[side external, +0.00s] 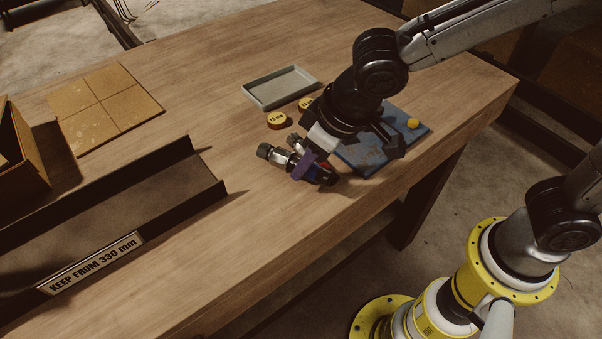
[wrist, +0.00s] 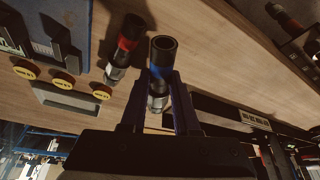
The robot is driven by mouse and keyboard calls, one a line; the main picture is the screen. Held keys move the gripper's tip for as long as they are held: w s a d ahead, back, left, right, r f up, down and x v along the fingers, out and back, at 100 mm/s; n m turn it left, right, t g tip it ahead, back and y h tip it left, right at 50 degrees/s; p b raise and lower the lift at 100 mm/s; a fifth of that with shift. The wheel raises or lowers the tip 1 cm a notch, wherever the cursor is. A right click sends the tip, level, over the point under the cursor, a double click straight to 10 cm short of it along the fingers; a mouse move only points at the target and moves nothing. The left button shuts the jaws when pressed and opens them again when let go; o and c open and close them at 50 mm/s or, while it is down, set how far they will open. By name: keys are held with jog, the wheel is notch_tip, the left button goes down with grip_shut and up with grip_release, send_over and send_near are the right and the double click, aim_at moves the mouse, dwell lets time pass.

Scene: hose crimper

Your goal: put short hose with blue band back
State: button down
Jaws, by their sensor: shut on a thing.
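A short black hose with a blue band (wrist: 160,55) and a silver metal end is between the fingers of my gripper (wrist: 158,95), its open black end pointing away from the wrist. My gripper (side external: 304,163) is shut on it, low over the table in the side view, where the hose's dark end (side external: 326,178) shows. I cannot tell whether it touches the wood. A second short hose with a red band (wrist: 124,45) lies close beside it, apart in the wrist view. It is partly hidden behind my gripper in the side view.
A long dark trough (side external: 205,178) marked "KEEP FROM 330 mm" stands at left, near a cardboard box (side external: 22,160) and tan square mat (side external: 105,108). A grey tray (side external: 282,87), yellow-topped discs (side external: 277,120) and a blue plate (side external: 365,155) are near my gripper. Wood between trough and hoses is clear.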

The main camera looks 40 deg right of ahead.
aim_at(301, 189)
jog(key=shift+w+a+f, duration=0.15)
jog(key=shift+w+f, duration=0.05)
jog(key=shift+f, duration=0.15)
jog(key=shift+w+a+f, duration=0.1)
jog(key=shift+w+f, duration=0.05)
jog(key=shift+f, duration=1.55)
jog(key=shift+f, duration=0.1)
jog(key=c, duration=0.7)
grip_release()
jog(key=shift+o, duration=0.2)
jog(key=v, duration=1.2)
